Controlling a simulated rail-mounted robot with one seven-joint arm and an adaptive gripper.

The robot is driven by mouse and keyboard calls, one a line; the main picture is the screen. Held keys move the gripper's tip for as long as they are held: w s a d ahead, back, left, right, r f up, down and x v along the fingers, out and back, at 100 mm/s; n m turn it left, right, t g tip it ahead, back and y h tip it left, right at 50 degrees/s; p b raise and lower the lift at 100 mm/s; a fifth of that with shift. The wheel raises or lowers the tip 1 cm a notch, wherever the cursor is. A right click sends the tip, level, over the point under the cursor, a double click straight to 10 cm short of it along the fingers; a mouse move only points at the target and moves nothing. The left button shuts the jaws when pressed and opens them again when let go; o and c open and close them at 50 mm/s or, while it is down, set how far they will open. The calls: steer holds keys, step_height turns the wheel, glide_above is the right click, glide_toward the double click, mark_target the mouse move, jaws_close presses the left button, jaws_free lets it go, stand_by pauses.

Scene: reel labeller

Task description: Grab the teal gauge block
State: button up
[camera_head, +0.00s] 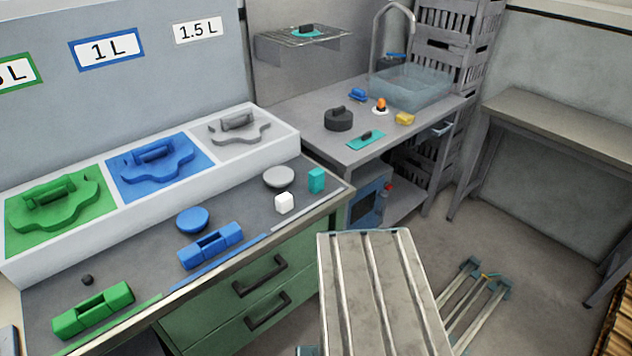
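A teal block (316,180), the likely teal gauge block, stands upright on the grey counter (245,225) near its right end. A small white cube (284,202) is just to its left and nearer the front. A grey round dome (278,177) lies to its left. The teal block is apart from both, with its front and top uncovered. I cannot make out my gripper in this view.
Blue dome (192,220), blue handle piece (211,245) and green handle piece (92,309) lie on the counter. A white tray (190,184) with green, blue and grey moulds stands behind. A flat teal piece (366,140) lies on the sink bench. A slatted metal surface (383,295) stands in front.

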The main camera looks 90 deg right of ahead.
stand_by(0.4)
steer(key=o, duration=0.7)
